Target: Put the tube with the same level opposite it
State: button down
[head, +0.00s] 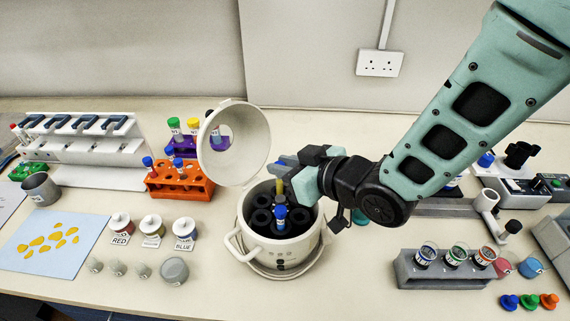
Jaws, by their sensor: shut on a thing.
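A white centrifuge (246,256) stands at the middle of the bench with its round lid (234,146) open. Its dark rotor (262,219) has several round holes. A blue-capped tube (281,217) with a white label sits upright at the front of the rotor. My gripper (286,173) is over the back of the rotor and shut on a tube, mostly hidden by the fingers. A narrow yellow piece (281,187) shows just below the fingers; I cannot tell if it belongs to the held tube or the rotor. An orange rack (180,188) at the left holds several blue-capped tubes.
A purple rack (184,147) with coloured caps stands behind the orange one. A pipette stand (88,165), mug (40,187) and labelled jars (152,229) are at the left. A grey rack (420,276) is at the right.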

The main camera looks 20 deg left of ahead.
jog(key=shift+f, duration=0.2)
dwell(0.3)
jog(key=shift+f+b, duration=0.95)
jog(key=shift+b, duration=0.1)
jog(key=shift+f, duration=0.15)
jog(key=c, duration=1.2)
grip_release()
jog(key=shift+c, duration=0.2)
